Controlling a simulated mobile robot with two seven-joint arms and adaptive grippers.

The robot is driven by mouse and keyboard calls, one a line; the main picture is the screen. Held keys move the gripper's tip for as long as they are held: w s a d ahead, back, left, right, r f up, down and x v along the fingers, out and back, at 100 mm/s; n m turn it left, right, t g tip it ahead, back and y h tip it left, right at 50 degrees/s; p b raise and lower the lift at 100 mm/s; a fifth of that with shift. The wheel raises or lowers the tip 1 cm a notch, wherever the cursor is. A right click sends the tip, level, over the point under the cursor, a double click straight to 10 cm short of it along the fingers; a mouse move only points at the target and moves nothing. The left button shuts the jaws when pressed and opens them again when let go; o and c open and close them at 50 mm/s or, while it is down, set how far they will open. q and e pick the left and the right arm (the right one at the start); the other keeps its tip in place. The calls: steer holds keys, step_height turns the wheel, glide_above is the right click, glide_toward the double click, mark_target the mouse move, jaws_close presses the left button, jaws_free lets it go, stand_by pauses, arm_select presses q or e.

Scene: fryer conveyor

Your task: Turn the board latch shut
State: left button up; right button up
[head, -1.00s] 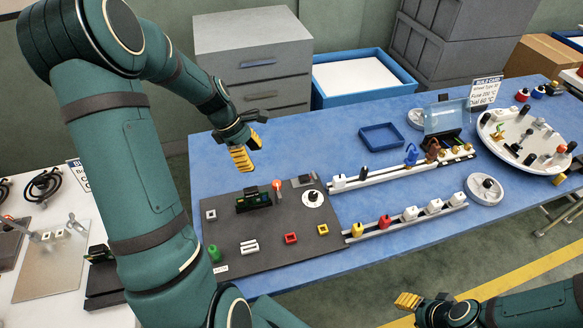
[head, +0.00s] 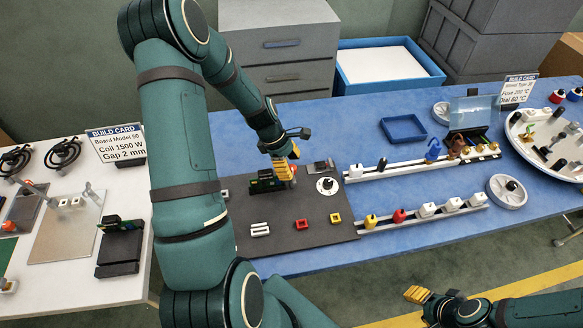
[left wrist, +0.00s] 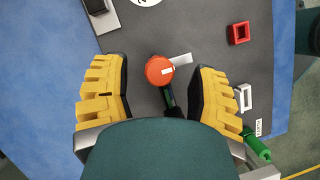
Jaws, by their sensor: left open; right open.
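The orange-red round latch knob (left wrist: 160,70) lies between my left gripper's fingers in the left wrist view. A light grey tab extends from it toward the upper right. My left gripper (left wrist: 157,76) is open, with a yellow finger on each side and gaps to the knob. In the head view the left gripper (head: 285,169) is over the dark fixture with the green board (head: 263,182), and its fingers mostly hide the knob. The fixture stands on the dark grey mat (head: 285,240). My right gripper (head: 418,295) is open and empty at the lower right, away from the table.
A white dial (head: 327,186), red square frame (head: 307,217), yellow square piece (head: 335,218) and white block (head: 260,229) are on the mat. Two white rails with several parts (head: 420,168) run to the right. An empty blue tray (head: 402,129) stands behind.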

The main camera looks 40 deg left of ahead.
arm_select(q)
steer(key=shift+w+d+f, duration=0.15)
steer(key=shift+d+f, duration=0.05)
steer(key=shift+f, duration=0.35)
jaws_close()
